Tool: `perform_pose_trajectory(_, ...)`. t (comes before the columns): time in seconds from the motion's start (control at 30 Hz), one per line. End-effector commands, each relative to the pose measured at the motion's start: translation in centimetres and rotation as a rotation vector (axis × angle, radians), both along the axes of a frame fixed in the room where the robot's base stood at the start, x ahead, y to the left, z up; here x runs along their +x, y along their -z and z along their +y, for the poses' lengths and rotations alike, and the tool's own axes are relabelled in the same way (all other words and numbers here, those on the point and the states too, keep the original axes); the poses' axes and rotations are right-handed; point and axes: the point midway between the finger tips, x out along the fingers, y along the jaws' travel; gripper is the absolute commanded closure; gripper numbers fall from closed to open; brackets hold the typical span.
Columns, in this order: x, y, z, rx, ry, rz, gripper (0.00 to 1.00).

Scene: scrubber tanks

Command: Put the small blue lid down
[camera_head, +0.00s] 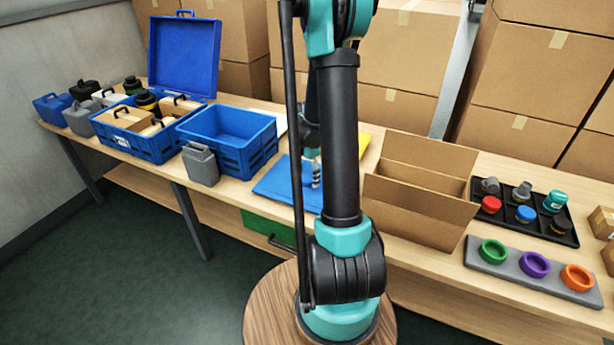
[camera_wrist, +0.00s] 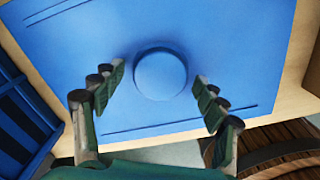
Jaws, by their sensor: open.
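I cannot tell whether the disc is fixed to the panel. My gripper (camera_wrist: 160,85) is open, its fingers on either side of the disc with gaps showing. In the head view my gripper (camera_head: 312,172) is mostly hidden behind my arm, over the panel.
An open blue crate (camera_head: 250,140) stands left of the panel, with a grey canister (camera_head: 201,165) before it. A filled blue crate (camera_head: 150,143) is farther left. An open cardboard box (camera_head: 415,205) stands right. Black (camera_head: 500,222) and grey trays (camera_head: 530,272) are farther right.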

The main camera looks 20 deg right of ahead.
Motion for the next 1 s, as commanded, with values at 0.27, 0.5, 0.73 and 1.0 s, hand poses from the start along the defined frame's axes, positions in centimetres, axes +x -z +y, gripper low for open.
perform_pose_trajectory(0.27, 0.0, -2.6, 0.0, 0.0, 0.0, 0.0, 0.27)
perform_pose_trajectory(0.5, -0.1, -7.1, 0.0, 0.0, 0.0, 0.0, 0.27)
perform_pose_trajectory(0.73, 0.0, -10.7, 0.0, 0.0, 0.0, 0.0, 0.27)
perform_pose_trajectory(1.0, -0.5, -12.3, 0.4, -0.002, 0.039, -0.008, 0.27)
